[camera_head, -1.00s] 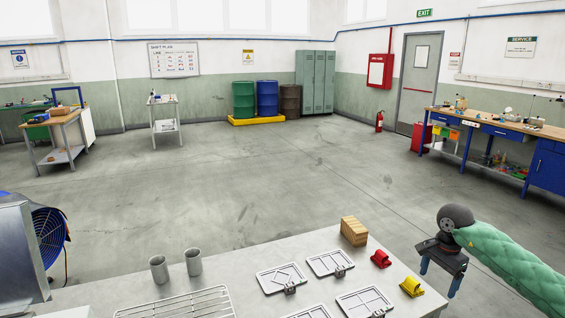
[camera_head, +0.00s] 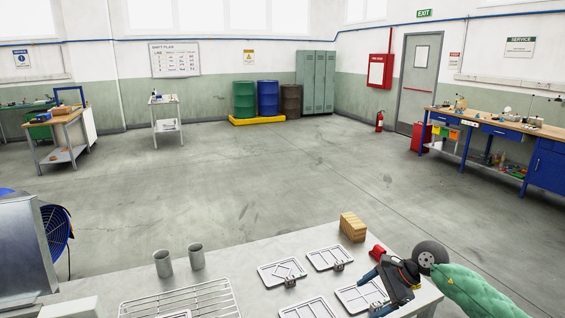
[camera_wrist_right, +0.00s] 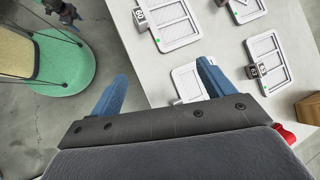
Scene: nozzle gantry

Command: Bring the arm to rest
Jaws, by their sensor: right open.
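My right gripper (camera_head: 375,292) reaches in from the right, over the right front part of the grey table (camera_head: 230,262). Its two blue fingers are apart with nothing between them. In the head view the gripper covers part of the front right plate (camera_head: 358,295). My left gripper is not in view.
Several framed plates (camera_head: 282,273) lie on the table. A wooden block (camera_head: 352,227), a red piece (camera_head: 377,252), two grey cups (camera_head: 163,264) and a wire rack (camera_head: 180,303) stand around them. A metal housing with a blue fan (camera_head: 56,230) is at left.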

